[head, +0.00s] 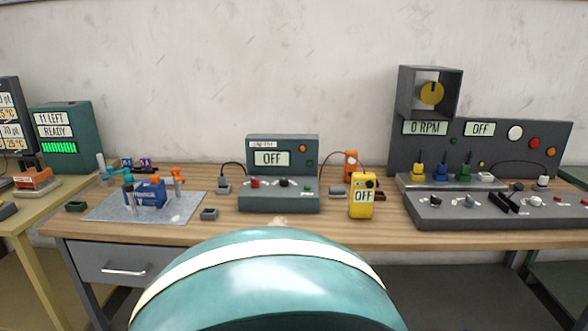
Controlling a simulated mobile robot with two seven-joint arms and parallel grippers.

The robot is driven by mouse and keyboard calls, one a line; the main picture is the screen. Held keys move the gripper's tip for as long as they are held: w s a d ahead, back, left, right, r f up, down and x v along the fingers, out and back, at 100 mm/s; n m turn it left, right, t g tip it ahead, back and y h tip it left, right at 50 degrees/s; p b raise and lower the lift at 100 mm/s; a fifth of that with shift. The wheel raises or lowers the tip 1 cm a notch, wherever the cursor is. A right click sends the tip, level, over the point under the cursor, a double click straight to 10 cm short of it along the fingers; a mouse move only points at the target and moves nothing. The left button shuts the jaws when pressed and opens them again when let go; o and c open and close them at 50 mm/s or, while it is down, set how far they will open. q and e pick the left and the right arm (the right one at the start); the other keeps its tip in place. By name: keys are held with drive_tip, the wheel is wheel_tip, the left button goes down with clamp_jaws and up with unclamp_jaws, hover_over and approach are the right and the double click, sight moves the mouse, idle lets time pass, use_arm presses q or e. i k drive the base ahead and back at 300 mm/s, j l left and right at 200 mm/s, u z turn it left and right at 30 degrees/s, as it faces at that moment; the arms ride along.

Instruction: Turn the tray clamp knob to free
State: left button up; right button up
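No knob in the head view has a label I can read as the tray clamp, so I cannot tell which one it is. A grey control box (488,215) at the right front of the bench carries several small knobs, among them a dark-based knob (435,202) at its left and another knob (468,202) beside it. Behind the box, a light tray-like ledge (407,181) holds a yellow (417,172), a blue (440,172) and a green piece (463,172). Neither of my grippers is in view.
A grey panel (400,152) behind the ledge reads 0 RPM and OFF. A grey-green OFF unit (279,200) and a yellow meter (362,207) stand mid-bench. A grey mat (105,208) with tools lies left. The wooden bench (230,228) has a clear front strip.

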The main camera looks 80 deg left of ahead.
sight(127, 187)
drive_tip(key=u, duration=3.5)
drive_tip(key=i+j+z, duration=0.1)
drive_tip(key=z, duration=0.3)
drive_tip(key=i+j+z, duration=0.45)
drive_tip(key=z, duration=0.3)
